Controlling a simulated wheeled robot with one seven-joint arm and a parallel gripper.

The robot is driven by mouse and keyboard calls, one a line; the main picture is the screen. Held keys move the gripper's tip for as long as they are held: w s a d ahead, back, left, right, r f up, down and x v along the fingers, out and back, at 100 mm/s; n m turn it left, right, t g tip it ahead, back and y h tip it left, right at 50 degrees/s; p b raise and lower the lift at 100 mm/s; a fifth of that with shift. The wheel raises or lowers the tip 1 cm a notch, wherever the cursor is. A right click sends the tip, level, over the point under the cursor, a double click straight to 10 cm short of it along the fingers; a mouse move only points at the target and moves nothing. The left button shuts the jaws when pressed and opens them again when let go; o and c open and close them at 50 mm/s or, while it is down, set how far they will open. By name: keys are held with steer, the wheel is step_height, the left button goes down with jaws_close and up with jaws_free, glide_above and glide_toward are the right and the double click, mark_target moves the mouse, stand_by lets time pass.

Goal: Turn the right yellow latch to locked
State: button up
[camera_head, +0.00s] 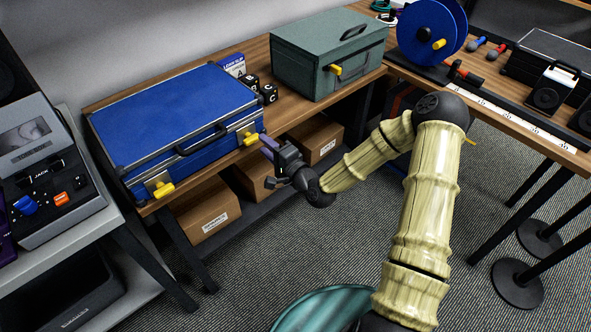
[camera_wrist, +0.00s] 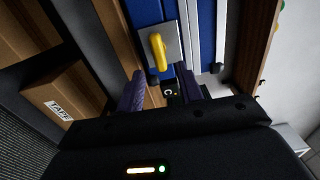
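A closed blue case (camera_head: 175,115) lies on the wooden bench, with two yellow latches on its front side. The right yellow latch (camera_head: 251,138) is mounted on a silver plate near the case's right end. In the wrist view this latch (camera_wrist: 158,52) shows as a yellow lever on its plate, beyond the fingertips. The left yellow latch (camera_head: 162,189) is near the case's left corner. My gripper (camera_head: 268,149) is just to the right of the right latch, apparently apart from it. Its two purple fingers are spread, with nothing held between them (camera_wrist: 160,84).
Black lettered dice (camera_head: 262,90) stand behind the case's right end. A green metal box (camera_head: 328,55) with a yellow latch is farther right on the bench (camera_head: 291,110). Cardboard boxes (camera_head: 208,208) sit on the shelf below. Carpeted floor in front is open.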

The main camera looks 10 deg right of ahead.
steer(key=p+v, duration=0.4)
steer(key=v, duration=0.9)
steer(key=shift+s+d, duration=0.25)
